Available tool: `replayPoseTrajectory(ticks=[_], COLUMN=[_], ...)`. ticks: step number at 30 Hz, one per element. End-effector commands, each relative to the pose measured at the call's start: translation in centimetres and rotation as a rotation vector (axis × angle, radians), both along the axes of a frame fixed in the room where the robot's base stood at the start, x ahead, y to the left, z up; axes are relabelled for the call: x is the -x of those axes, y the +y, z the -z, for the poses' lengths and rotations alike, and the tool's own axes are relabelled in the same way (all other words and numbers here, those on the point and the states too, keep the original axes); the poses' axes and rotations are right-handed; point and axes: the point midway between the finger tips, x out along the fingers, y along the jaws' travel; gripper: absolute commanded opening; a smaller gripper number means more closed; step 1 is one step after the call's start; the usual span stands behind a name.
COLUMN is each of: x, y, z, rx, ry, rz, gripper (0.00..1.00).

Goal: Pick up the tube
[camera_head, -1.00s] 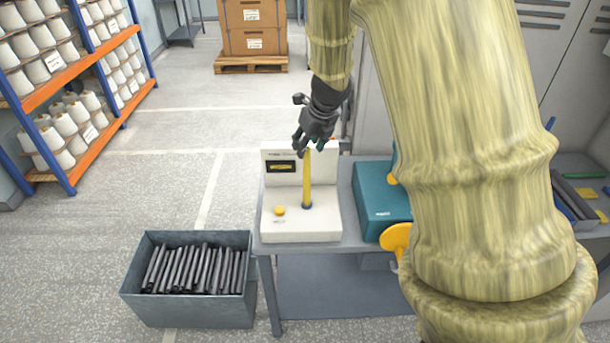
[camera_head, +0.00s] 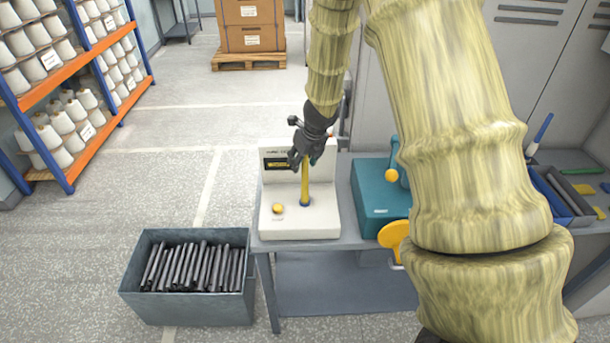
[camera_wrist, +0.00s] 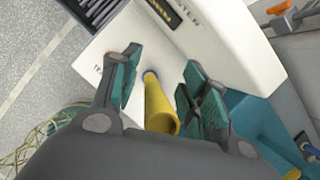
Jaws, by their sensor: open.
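The yellow tube (camera_head: 305,184) stands upright on a dark blue seat (camera_head: 305,203) on the white tester (camera_head: 326,222). In the wrist view the tube (camera_wrist: 160,108) shows its open top end, between the two fingers. My gripper (camera_head: 302,160) is above the tester, with its fingers around the tube's upper part. In the wrist view my gripper (camera_wrist: 154,84) is open, and gaps show between the fingers and the tube. The tube's top is partly hidden by the fingers in the head view.
A grey bin (camera_head: 186,308) of dark tubes stands on the floor at left. A teal machine (camera_head: 377,196) with a yellow knob is right of the tester on the grey table (camera_head: 352,231). Shelves with white cones (camera_head: 62,120) stand at far left.

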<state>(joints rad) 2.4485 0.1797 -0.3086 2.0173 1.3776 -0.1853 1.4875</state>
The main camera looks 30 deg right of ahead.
Motion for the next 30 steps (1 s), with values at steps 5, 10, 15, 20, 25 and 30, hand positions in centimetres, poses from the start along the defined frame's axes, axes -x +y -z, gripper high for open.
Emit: replayPoseTrajectory(ticks=[5, 10, 15, 20, 25, 30], x=[-0.1, -0.1, -0.1, -0.1, -0.1, -0.2], y=[0.0, 0.0, 0.0, 0.0, 0.0, 0.1], z=[0.2, 0.2, 0.2, 0.2, 0.1, -1.0], rx=[0.001, 0.0, 0.0, 0.0, 0.0, 0.002], ry=[0.0, 0.0, 0.0, 0.0, 0.0, -0.002], rz=[0.0, 0.0, 0.0, 0.0, 0.0, -0.001], gripper=[0.45, 0.34, 0.03, 0.0, 0.0, 0.0])
